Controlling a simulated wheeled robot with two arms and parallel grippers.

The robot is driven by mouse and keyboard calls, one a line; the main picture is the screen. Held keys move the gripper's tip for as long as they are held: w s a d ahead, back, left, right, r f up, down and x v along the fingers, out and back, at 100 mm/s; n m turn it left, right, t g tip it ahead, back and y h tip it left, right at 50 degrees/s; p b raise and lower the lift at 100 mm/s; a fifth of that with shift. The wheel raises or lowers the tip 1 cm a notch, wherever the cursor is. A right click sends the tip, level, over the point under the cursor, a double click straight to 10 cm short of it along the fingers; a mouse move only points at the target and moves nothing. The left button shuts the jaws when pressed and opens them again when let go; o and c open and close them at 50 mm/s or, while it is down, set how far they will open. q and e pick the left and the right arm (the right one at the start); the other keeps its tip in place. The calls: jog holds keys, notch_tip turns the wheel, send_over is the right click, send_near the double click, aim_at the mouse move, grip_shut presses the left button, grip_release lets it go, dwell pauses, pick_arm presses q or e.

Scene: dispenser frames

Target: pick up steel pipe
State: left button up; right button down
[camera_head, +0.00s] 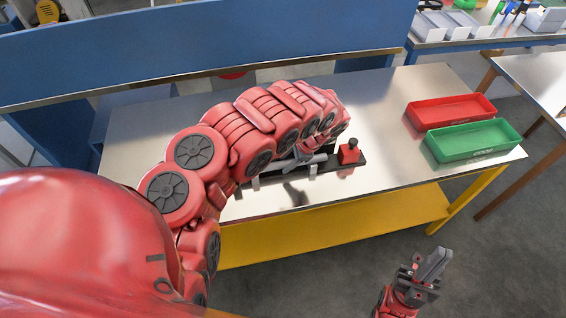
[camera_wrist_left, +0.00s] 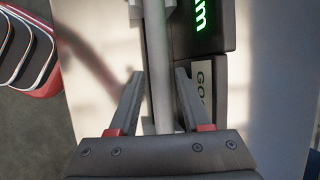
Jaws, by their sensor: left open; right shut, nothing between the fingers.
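A thin grey steel pipe (camera_wrist_left: 157,45) runs lengthwise through the left wrist view, beside a black device (camera_wrist_left: 216,90) with a green lit display. My left gripper (camera_wrist_left: 158,73) is open, with one finger on each side of the pipe. The fingers look apart from it. In the head view my left arm reaches over the steel-topped table and hides most of that gripper and the pipe. A black fixture (camera_head: 332,167) with a red knob (camera_head: 348,152) shows beside the arm's end. My right gripper (camera_head: 436,258) is shut and empty, in front of the table.
A red tray (camera_head: 455,119) and a green tray (camera_head: 487,151) stand side by side at the table's right end and look empty. A blue panel (camera_head: 200,50) stands behind the table. The steel top (camera_head: 385,150) is bare between the fixture and the trays.

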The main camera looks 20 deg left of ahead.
pick_arm(q)
jog(key=shift+a+f, duration=0.15)
jog(key=shift+f, duration=0.1)
grip_shut()
dwell(0.4)
